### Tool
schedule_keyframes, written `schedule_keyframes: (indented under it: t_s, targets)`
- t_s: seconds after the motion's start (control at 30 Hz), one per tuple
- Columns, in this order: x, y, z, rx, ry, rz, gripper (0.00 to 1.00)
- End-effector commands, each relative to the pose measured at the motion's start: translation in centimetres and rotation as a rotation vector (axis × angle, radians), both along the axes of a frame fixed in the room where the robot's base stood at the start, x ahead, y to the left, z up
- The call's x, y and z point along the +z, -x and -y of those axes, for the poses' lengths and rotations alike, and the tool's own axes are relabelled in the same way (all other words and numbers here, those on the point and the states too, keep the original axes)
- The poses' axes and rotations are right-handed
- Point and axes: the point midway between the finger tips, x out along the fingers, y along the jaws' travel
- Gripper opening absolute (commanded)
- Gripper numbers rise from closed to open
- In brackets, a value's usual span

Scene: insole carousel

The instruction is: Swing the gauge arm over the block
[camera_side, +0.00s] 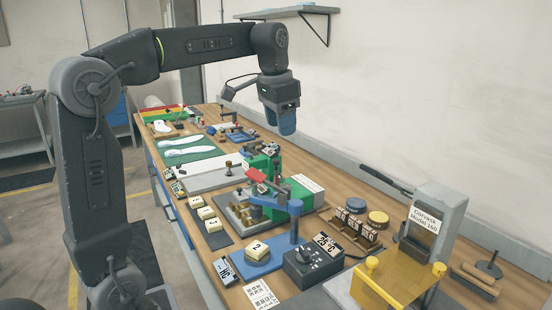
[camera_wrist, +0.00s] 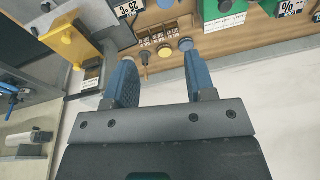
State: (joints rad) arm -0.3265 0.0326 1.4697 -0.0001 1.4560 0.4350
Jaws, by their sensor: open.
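A blue gauge arm (camera_side: 272,203) on an upright blue post stands toward the front of the bench. It points left from the post top, above the bench. A cream block (camera_side: 257,248) marked 2 sits on a blue base plate (camera_side: 268,263) at the post's foot, in front of the arm. I cannot tell from this angle whether any of the arm lies directly above the block. My gripper (camera_side: 281,124) hangs high above the bench's back part, apart from both. In the wrist view my gripper (camera_wrist: 158,72) has its two blue fingers spread with nothing between them.
A dark box with a knob (camera_side: 312,262) stands right of the blue plate. A machine with a yellow plate (camera_side: 385,285) stands front right. Numbered blocks on a wooden rack (camera_side: 352,228) and round discs (camera_side: 378,219) lie behind. Three cream blocks (camera_side: 205,212) line the left.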

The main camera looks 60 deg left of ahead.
Motion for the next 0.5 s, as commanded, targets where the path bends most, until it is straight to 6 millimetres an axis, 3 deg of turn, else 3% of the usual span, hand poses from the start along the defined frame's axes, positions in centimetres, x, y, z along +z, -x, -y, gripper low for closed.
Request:
schedule_keyframes:
  t_s: [0.1, 0.23, 0.4, 0.5]
  targets:
    - [0.2, -3.1, -4.4, -0.014, 0.011, -0.067, 0.50]
    - [-0.1, -5.1, -8.4, -0.037, 0.028, -0.124, 0.50]
    - [-0.7, -6.1, -11.5, -0.059, 0.048, -0.167, 0.50]
    - [-0.9, -6.3, -12.2, -0.065, 0.053, -0.175, 0.50]
